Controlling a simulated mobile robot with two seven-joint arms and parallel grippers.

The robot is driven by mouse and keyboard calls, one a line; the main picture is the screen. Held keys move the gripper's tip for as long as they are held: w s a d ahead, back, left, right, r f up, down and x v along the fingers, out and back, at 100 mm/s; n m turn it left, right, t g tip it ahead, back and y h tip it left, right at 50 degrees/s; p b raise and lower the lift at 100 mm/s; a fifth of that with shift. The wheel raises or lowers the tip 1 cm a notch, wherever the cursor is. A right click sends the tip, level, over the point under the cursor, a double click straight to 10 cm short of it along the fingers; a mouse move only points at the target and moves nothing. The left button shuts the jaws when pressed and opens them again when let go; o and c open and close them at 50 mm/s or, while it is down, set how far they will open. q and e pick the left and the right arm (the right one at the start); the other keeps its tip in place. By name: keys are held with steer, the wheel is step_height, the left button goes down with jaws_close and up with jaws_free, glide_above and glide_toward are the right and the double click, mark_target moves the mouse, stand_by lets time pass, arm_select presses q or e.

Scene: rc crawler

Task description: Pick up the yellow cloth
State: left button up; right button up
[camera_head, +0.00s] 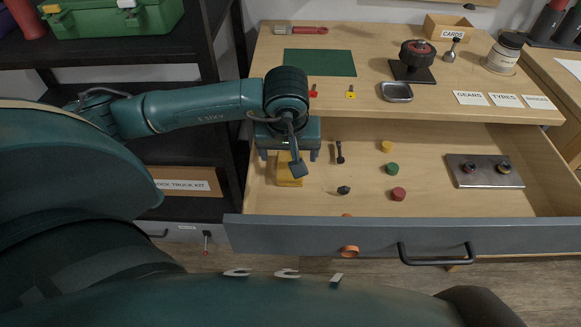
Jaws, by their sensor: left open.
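The yellow cloth (286,179) lies in the left part of the open drawer, as a small folded block. My left gripper (288,158) hangs above it from the end of my left arm, fingers pointing down. Its fingers are spread wide, one to each side over the cloth. The gripper body hides the cloth's far part, and a dark tool-like part in front covers some of its right side. I cannot tell whether the fingers touch the cloth. My right gripper is not in view.
The open drawer (310,233) also holds yellow, green and red round pieces (392,168), small dark parts (340,152) and a metal plate (484,171). The desktop (300,40) overhangs its back. A black shelf (130,130) stands left. The drawer's middle has free room.

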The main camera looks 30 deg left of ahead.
mark_target(284, 177)
arm_select(q)
steer(key=x, duration=0.5)
steer(key=shift+w+d+f, duration=0.1)
steer(key=shift+w+f, duration=0.05)
steer(key=shift+f, duration=0.2)
steer(key=c, duration=1.1)
